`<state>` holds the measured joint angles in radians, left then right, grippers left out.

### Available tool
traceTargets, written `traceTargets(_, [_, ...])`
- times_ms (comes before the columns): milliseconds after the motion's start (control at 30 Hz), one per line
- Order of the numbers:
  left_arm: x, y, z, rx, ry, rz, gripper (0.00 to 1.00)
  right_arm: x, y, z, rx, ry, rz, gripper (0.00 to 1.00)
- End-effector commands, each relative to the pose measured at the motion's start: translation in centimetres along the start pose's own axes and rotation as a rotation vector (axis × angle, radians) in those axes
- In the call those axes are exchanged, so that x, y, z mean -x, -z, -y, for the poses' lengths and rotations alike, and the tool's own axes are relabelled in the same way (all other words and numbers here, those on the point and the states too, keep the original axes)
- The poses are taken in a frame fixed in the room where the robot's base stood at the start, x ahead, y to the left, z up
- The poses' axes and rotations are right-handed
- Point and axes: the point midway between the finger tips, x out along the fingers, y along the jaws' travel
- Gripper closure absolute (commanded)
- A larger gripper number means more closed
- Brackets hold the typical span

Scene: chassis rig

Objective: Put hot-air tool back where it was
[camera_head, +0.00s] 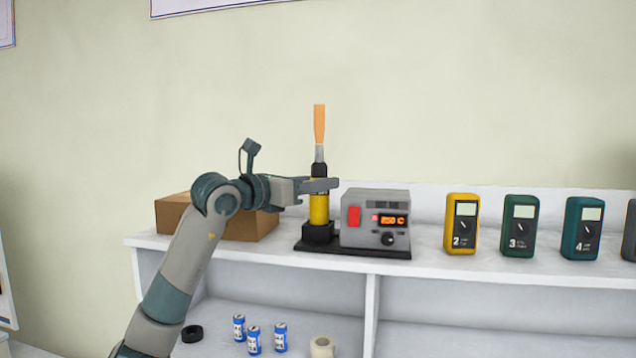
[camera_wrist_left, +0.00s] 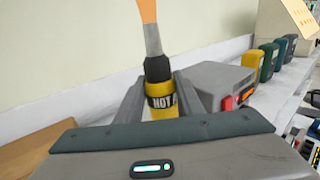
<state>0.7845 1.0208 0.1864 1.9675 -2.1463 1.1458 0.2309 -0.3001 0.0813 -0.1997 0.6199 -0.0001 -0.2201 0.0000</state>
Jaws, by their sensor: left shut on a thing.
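The hot-air tool (camera_head: 319,208) stands upright with its yellow grip low and its orange nozzle tip up. Its lower end is at the dark holder (camera_head: 318,233) on the base plate beside the grey station (camera_head: 380,218), whose display is lit. I cannot tell how deep it sits in the holder. My left gripper (camera_head: 322,186) is shut on the tool's yellow body. In the left wrist view the tool (camera_wrist_left: 160,95) shows a "HOT" label between the two fingers. My right gripper is not in view.
A cardboard box (camera_head: 245,222) stands behind my left arm on the white shelf (camera_head: 430,262). Yellow (camera_head: 461,223), green (camera_head: 519,226) and teal (camera_head: 581,228) meters stand to the right.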

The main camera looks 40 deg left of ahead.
Motion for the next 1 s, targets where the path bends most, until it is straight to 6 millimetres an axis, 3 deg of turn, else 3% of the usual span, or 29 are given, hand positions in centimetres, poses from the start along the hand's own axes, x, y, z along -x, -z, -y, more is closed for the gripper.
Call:
traceTargets(300, [0.0, 0.2, 0.0, -0.001, 0.000, 0.003, 1.00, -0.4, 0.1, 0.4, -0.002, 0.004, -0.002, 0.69])
traceTargets(333, [0.0, 0.2, 0.0, 0.000, 0.000, 0.000, 0.61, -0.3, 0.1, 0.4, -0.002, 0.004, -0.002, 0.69])
traceTargets(400, [0.0, 0.2, 0.0, 0.000, 0.000, 0.000, 0.47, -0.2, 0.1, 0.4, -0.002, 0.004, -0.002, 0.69])
traceTargets(833, [0.0, -0.1, 0.0, 0.000, 0.000, 0.000, 0.47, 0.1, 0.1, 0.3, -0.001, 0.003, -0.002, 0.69])
traceTargets(1000, [1.2, 0.2, -0.1, -0.003, -0.002, 0.001, 0.47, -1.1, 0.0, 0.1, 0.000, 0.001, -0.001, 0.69])
